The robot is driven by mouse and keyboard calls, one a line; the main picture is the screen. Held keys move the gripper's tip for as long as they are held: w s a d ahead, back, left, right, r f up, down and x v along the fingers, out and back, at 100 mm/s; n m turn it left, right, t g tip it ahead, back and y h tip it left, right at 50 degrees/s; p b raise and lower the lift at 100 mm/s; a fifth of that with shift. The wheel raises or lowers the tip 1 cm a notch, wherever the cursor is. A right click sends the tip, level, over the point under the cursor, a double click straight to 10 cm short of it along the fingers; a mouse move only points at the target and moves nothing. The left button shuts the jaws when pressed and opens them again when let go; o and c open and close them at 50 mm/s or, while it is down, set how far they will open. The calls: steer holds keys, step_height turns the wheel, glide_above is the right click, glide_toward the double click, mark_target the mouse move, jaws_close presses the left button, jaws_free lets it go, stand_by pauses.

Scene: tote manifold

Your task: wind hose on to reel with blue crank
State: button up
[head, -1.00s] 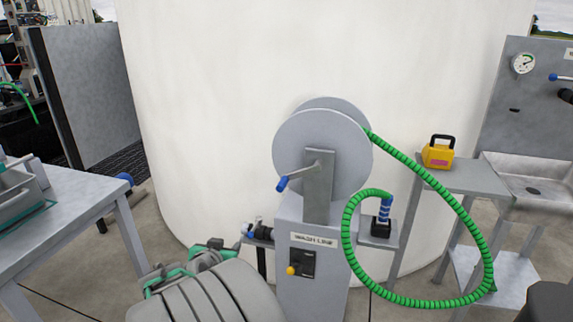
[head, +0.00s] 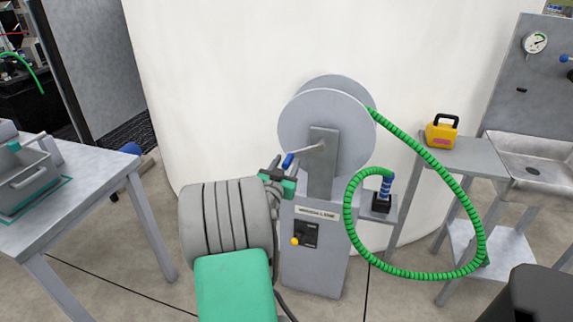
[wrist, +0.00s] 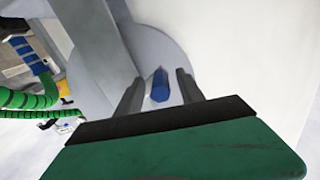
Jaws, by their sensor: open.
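The grey hose reel (head: 302,120) stands on a grey pedestal in front of a large white tank. Its crank arm (head: 308,149) ends in a blue handle (head: 288,160) at the reel's left side. The green hose (head: 430,157) leaves the reel's top right and hangs in a big loop, its blue end in a black holder (head: 381,203). My gripper (head: 281,172) is open at the blue handle. In the wrist view the blue handle (wrist: 160,86) shows between the two open fingers (wrist: 158,88), with gaps on both sides.
A grey table with a grey bin (head: 28,180) stands at the left. A small side table (head: 470,160) with a yellow box (head: 441,131) stands at the right, near a sink (head: 535,168). A dark object (head: 535,298) is at the lower right.

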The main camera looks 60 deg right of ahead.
steer(key=shift+c, duration=0.4)
jaws_close()
stand_by(0.9)
